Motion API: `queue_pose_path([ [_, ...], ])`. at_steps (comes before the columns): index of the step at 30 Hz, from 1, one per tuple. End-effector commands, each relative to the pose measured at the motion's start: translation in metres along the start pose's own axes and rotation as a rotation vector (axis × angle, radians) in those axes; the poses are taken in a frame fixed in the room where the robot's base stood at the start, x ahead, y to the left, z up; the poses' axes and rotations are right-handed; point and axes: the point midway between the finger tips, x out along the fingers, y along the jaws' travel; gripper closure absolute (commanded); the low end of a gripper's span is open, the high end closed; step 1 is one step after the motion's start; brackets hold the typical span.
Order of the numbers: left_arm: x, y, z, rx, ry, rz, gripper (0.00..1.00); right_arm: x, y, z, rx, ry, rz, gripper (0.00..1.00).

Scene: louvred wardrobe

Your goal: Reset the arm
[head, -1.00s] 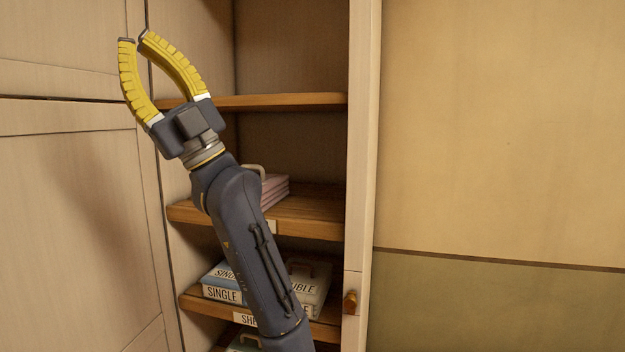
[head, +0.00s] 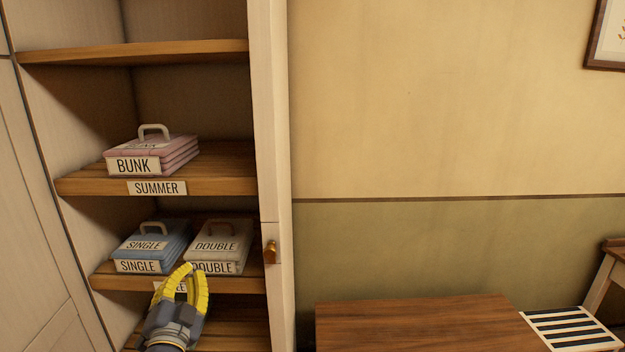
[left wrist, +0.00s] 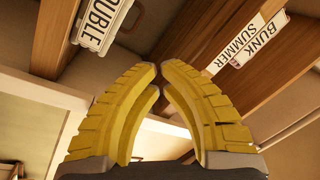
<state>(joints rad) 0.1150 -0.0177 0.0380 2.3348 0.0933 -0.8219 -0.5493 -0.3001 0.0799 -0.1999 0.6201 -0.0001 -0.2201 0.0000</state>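My left gripper (head: 192,270) is low in the head view, in front of the lower wardrobe shelf. Its curved yellow fingers have their tips nearly meeting, with nothing seen between them. They also fill the middle of the left wrist view (left wrist: 159,73). My right gripper is not in view. A pink bundle labelled BUNK (head: 155,155) sits on the SUMMER shelf (head: 215,186). On the shelf below (head: 240,284) stand a blue SINGLE bundle (head: 150,243) and a pale DOUBLE bundle (head: 222,240). The gripper partly hides the DOUBLE label and the lower shelf's label.
The wardrobe's right side post (head: 270,130) carries a brass knob (head: 270,252). A louvred or panelled front (head: 30,240) stands at left. The upper shelf (head: 140,52) looks empty.

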Motion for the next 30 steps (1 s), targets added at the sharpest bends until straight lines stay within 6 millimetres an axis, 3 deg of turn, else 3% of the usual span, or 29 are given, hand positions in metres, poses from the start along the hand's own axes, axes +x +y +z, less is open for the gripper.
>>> queue_pose_path([
  [1,-0.017,0.021,0.022,0.010,-0.059,0.058,1.00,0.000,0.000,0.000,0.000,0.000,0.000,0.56],
  [6,-0.080,0.079,0.090,0.038,-0.262,0.227,1.00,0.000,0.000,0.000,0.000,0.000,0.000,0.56],
  [12,-0.173,0.125,0.159,0.082,-0.507,0.395,1.00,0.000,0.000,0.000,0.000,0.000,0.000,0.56],
  [18,-0.246,0.141,0.199,0.122,-0.679,0.488,1.00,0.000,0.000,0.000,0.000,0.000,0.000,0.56],
  [30,-0.347,0.143,0.238,0.195,-0.899,0.588,1.00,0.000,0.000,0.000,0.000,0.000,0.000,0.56],
])
